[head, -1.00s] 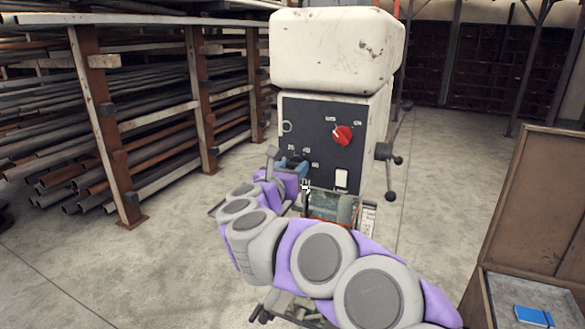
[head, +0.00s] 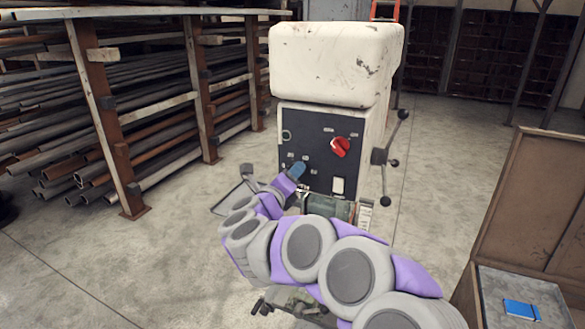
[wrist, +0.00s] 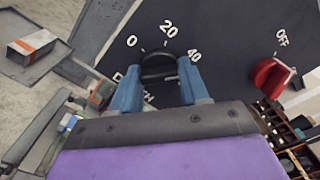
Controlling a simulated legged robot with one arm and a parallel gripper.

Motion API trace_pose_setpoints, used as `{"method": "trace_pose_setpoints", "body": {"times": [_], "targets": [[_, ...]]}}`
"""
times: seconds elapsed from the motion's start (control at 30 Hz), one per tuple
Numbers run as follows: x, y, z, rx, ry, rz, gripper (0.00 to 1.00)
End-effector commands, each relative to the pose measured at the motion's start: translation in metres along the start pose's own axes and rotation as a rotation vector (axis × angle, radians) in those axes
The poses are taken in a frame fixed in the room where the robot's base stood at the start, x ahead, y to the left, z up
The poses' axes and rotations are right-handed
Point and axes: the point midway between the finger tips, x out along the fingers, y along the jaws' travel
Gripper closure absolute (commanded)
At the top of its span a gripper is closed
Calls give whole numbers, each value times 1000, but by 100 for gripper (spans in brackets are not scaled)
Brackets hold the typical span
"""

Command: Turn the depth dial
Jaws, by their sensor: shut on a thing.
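The depth dial is a black round knob (wrist: 157,66) on the machine's dark panel, with the white marks 0, 20 and 40 around its upper side in the wrist view. The word below it is partly covered by my gripper. My gripper (wrist: 158,82) has its two blue fingers on either side of the dial and is shut on it. In the head view my gripper (head: 299,168) is at the lower left part of the panel (head: 318,133) and hides the dial.
A red knob (head: 340,147) sits up and right of my gripper, near an OFF mark in the wrist view. A lever handle (head: 380,157) sticks out on the machine's right.

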Motion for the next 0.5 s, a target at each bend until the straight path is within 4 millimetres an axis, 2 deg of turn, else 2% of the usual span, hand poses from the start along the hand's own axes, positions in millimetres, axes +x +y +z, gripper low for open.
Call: {"method": "trace_pose_setpoints", "body": {"times": [0.5], "targets": [[0, -1, 3, -496, -4, 5, 86]]}}
